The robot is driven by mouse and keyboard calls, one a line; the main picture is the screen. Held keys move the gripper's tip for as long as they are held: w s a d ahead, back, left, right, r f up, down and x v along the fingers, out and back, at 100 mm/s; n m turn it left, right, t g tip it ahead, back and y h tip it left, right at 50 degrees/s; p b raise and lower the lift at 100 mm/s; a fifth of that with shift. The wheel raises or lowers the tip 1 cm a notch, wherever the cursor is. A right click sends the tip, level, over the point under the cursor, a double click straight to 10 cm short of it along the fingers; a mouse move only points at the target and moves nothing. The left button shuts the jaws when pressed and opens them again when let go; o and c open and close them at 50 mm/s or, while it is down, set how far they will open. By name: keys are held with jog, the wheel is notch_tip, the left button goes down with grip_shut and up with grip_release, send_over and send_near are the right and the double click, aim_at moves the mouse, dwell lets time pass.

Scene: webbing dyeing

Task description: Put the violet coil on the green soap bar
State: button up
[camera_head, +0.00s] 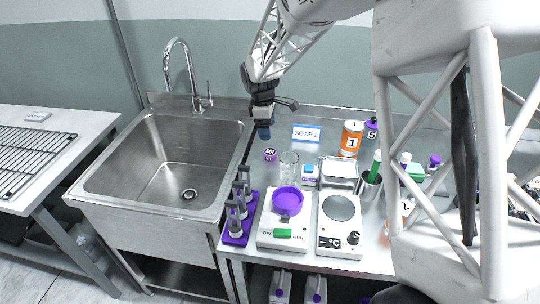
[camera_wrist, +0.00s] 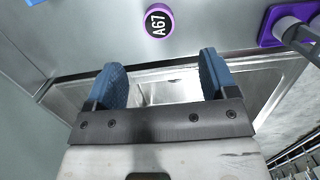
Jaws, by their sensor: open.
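A small violet disc with the label A67 (camera_head: 270,154), which looks like the violet coil, lies flat on the steel counter, right of the sink. It also shows at the top of the wrist view (camera_wrist: 159,21). My gripper (camera_head: 264,129) hangs above the counter just behind it. In the wrist view its blue fingers (camera_wrist: 163,80) are spread apart with nothing between them, and the disc is apart from them. A green block (camera_head: 415,172), possibly the green soap bar, shows at the right of the counter, partly hidden by my arm.
A SOAP 2 sign (camera_head: 306,133) stands right of my gripper. A glass beaker (camera_head: 289,166), a stirrer with a violet bowl (camera_head: 287,200), a hotplate (camera_head: 340,208) and an orange can (camera_head: 351,138) crowd the counter. A violet rack (camera_head: 236,236) stands near the sink (camera_head: 160,165).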

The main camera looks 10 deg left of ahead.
aim_at(270, 151)
jog(key=shift+f, duration=1.6)
jog(key=shift+d+f, duration=0.2)
jog(key=shift+f, duration=1.1)
jog(key=shift+w+d+f, duration=0.1)
jog(key=shift+d+f, duration=0.05)
jog(key=shift+f, duration=1.15)
jog(key=shift+d+f, duration=0.1)
jog(key=shift+f, duration=1.2)
jog(key=c, duration=1.1)
jog(key=shift+r, duration=0.1)
